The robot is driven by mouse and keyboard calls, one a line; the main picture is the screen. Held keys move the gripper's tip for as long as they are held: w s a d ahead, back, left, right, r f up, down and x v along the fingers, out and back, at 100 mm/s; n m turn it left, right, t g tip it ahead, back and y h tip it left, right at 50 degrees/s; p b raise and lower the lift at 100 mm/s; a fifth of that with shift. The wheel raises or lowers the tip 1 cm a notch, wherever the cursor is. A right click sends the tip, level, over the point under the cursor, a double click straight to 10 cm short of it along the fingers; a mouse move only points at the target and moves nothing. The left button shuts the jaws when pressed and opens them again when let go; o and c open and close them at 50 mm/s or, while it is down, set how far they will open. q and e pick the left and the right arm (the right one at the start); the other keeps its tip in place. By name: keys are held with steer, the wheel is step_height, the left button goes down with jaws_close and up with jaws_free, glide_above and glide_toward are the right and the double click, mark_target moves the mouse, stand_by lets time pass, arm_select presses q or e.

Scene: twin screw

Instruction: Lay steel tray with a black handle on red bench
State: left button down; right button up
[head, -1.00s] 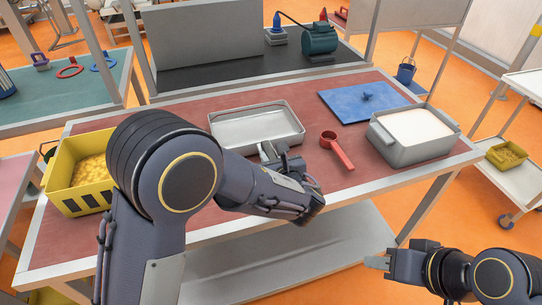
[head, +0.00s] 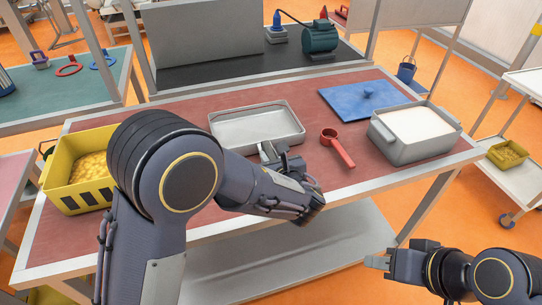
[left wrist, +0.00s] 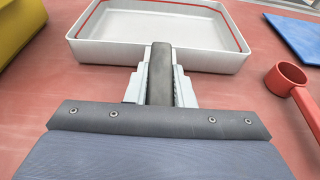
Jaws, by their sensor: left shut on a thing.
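The steel tray (head: 258,126) is a shallow rectangular pan on the red bench (head: 320,178), near the middle; it also shows in the left wrist view (left wrist: 160,50), with a red line inside its rim. Its black handle (left wrist: 160,75) points toward me between the fingers. My left gripper (head: 270,150) is at the tray's near side, shut on this handle; its fingers (left wrist: 160,85) show in the left wrist view. The tray looks flat on or very close to the bench top; I cannot tell which. My right gripper (head: 376,262) is off the bench at the lower right, its fingers too small to judge.
A yellow bin (head: 75,205) with yellow contents stands at the left of the bench. A red scoop (head: 338,150), a blue lid (head: 345,107) and a grey tub (head: 405,155) with white contents are to the right. Bare bench lies left of the tray.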

stand_by(0.3)
arm_select(q)
steer(key=c, duration=1.2)
jaws_free()
steer(key=shift+o, duration=0.2)
steer(key=shift+f, duration=0.15)
steer(key=shift+b+v, duration=0.45)
steer(key=shift+v, duration=3.55)
